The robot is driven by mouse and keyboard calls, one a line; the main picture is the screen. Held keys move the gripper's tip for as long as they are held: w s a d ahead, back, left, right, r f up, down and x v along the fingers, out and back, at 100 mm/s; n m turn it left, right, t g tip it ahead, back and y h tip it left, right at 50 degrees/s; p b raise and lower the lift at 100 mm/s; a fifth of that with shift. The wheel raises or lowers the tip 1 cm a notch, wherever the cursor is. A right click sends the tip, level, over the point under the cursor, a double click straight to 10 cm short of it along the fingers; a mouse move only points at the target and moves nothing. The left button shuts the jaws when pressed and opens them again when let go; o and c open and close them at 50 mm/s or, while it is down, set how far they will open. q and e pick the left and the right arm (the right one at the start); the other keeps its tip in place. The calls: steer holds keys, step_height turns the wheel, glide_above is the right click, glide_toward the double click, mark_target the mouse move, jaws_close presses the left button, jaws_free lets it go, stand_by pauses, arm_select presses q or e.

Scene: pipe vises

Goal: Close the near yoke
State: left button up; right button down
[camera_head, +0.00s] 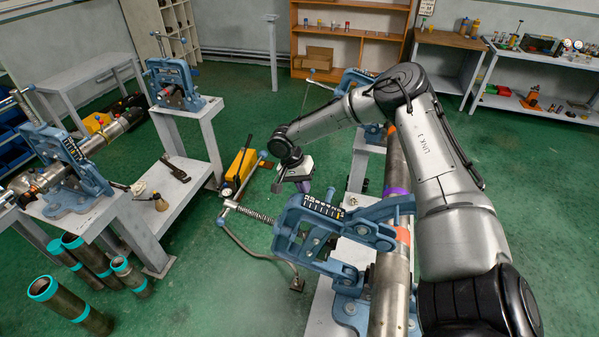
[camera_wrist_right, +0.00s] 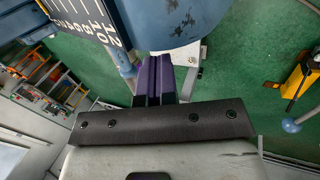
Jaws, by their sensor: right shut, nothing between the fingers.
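The near vise on the right-hand stand has a blue yoke (camera_head: 318,222) with a black-and-white number scale on it. The yoke is swung open, lying out to the left of the pipe (camera_head: 392,285), and its threaded screw (camera_head: 252,214) and bent handle stick out further left. The yoke also fills the top of the right wrist view (camera_wrist_right: 172,22), with the scale at its left. My right gripper (camera_head: 303,187) is just behind the yoke, its purple fingers shut and empty. In the right wrist view the fingers (camera_wrist_right: 154,80) are close to the yoke; contact cannot be told. My left gripper is not in view.
A second vise (camera_head: 355,80) stands further back on the right. Another bench with blue vises (camera_head: 75,165) and a pipe is at left. A yellow tool (camera_head: 240,165) lies on the green floor between the benches. Teal-ended pipes (camera_head: 70,305) stand at lower left.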

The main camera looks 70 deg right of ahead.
steer(key=s+p, duration=0.1)
steer(key=s+f+p, duration=0.1)
steer(key=s, duration=0.1)
steer(key=s+f+p, duration=0.1)
steer(key=shift+s+d+f, duration=0.15)
steer(key=shift+s, duration=0.25)
